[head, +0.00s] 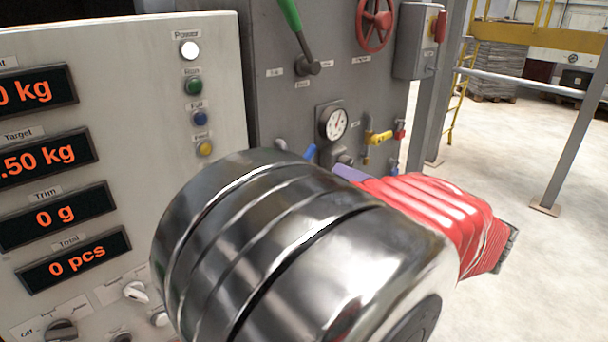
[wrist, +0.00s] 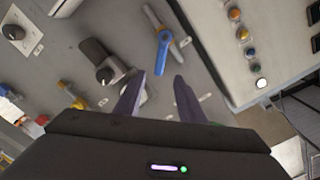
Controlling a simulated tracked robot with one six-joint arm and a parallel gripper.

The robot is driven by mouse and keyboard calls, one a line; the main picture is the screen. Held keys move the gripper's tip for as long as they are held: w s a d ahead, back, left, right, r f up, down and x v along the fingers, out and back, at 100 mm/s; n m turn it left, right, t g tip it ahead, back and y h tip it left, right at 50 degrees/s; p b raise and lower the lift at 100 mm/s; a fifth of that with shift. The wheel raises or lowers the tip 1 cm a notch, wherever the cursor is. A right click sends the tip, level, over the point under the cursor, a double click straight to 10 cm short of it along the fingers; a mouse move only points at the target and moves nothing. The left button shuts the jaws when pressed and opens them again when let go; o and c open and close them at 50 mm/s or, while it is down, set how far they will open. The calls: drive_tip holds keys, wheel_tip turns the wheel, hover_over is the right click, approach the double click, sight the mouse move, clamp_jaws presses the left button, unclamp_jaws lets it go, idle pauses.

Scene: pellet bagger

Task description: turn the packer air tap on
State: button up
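Small taps sit low on the grey panel; their labels are too small to read, so I cannot tell which is the packer air tap. In the wrist view a blue-handled tap (wrist: 162,52) with an orange part stands just beyond my gripper (wrist: 156,84). A blue handle (head: 310,152) also shows in the head view, below the gauge. A yellow tap (head: 378,137) is right of the gauge and a red tap (head: 400,131) farther right. My gripper's two purple fingers are apart, with nothing seen between them. My arm hides much of the lower panel in the head view.
The pressure gauge (head: 333,123) is close above my gripper. A green lever (head: 290,14), a red handwheel (head: 375,23) and a grey switch box (head: 412,42) are higher up. The display cabinet (head: 225,75) stands at left. Open floor lies at right.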

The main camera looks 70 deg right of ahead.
drive_tip(key=shift+s+a, duration=0.1)
drive_tip(key=shift+s, duration=0.2)
